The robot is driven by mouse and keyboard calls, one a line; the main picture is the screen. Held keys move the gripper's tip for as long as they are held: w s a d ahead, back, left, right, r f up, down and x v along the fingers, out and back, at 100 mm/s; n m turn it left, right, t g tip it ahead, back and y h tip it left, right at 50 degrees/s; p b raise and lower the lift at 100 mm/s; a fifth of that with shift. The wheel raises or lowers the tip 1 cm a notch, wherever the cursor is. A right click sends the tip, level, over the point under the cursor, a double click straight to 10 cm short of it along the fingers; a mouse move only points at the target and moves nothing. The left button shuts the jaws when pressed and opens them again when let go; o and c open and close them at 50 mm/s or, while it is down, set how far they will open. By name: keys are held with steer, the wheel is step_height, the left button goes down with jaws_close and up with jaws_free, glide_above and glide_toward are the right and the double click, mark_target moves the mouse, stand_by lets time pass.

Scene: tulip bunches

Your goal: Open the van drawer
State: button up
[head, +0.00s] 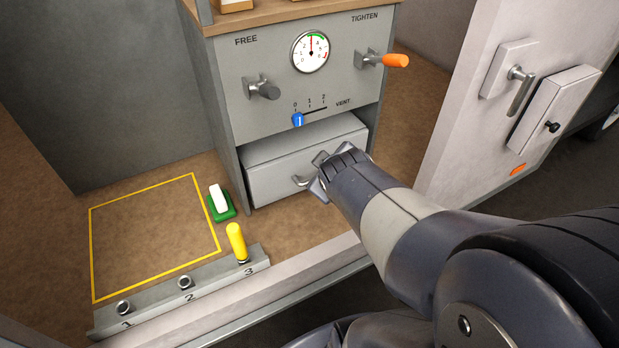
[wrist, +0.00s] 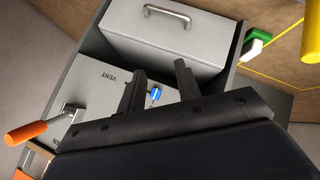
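The grey drawer (head: 268,181) sits low in the cabinet, under the panel with the gauge. Part of its top shows below the panel; I cannot tell exactly how far out it stands. Its metal bar handle (head: 301,182) is on the front face, partly hidden by my gripper in the head view. The drawer (wrist: 150,48) and handle (wrist: 167,16) also show at the top of the wrist view. My gripper (head: 318,175) is in front of the drawer, just right of the handle. In the wrist view its two fingers (wrist: 160,76) are apart and empty, with the handle beyond the tips.
Above the drawer are a blue vent slider (head: 298,120), a grey knob (head: 262,88) and an orange-handled lever (head: 394,60). Left on the floor are a green-and-white block (head: 220,201) and a rail with a yellow-handled peg (head: 237,242). An open door (head: 470,130) stands right.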

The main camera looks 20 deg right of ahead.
steer(key=w+d+f+n+t+y+b, duration=0.1)
steer(key=w+d+f+n+t+b, duration=0.2)
steer(key=f+b, duration=0.35)
steer(key=w+d+f+n+t+y+b, duration=0.2)
steer(key=f+n+b, duration=0.4)
steer(key=f, duration=0.2)
steer(key=w+d+f+n+t+y+b, duration=0.1)
steer(key=w+d+f+n+t+b, duration=0.2)
steer(key=f+b, duration=0.35)
steer(key=shift+n+g, duration=0.6)
steer(key=shift+n, duration=0.1)
steer(key=x, duration=0.3)
steer(key=b+x, duration=0.1)
steer(key=x, duration=0.6)
steer(key=shift+a+r, duration=0.1)
steer(key=shift+a, duration=0.2)
steer(key=shift+c, duration=0.3)
jaws_close()
